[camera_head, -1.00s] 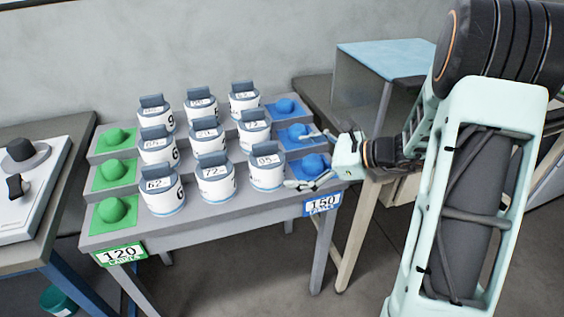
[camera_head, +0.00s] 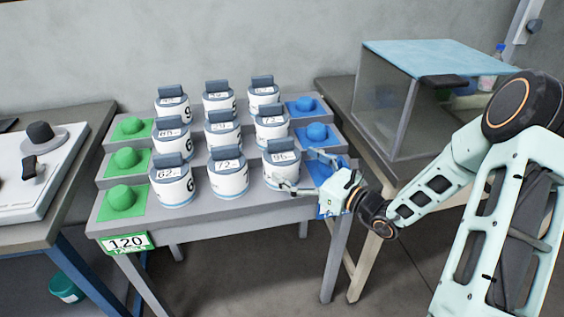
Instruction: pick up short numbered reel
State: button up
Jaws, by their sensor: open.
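Several white reels with dark grey tops and number labels stand in three stepped rows on a grey rack (camera_head: 255,214). In the front row are the reel marked 62 (camera_head: 173,190), the reel marked 72 (camera_head: 229,185) and a right-hand reel (camera_head: 281,170), whose number is too small to read surely. My gripper (camera_head: 293,170) is open and empty, at the front right reel. One finger shows in front of that reel's lower side and the other at its right. I cannot tell whether they touch it. Which reel is the short one is unclear.
Green domed buttons (camera_head: 123,196) line the rack's left side, above a 120 sign (camera_head: 126,243). Blue domed buttons (camera_head: 317,132) line the right side; the front one is partly hidden by my gripper. A glass-sided cabinet (camera_head: 425,90) stands at the right.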

aim_at(281, 157)
jog(key=x, duration=0.4)
jog(key=shift+s+a+r, duration=0.1)
jog(key=shift+a, duration=0.25)
jog(key=shift+c, duration=0.2)
jog(key=c, duration=1.3)
jog(key=shift+c, duration=0.2)
jog(key=shift+r, duration=0.15)
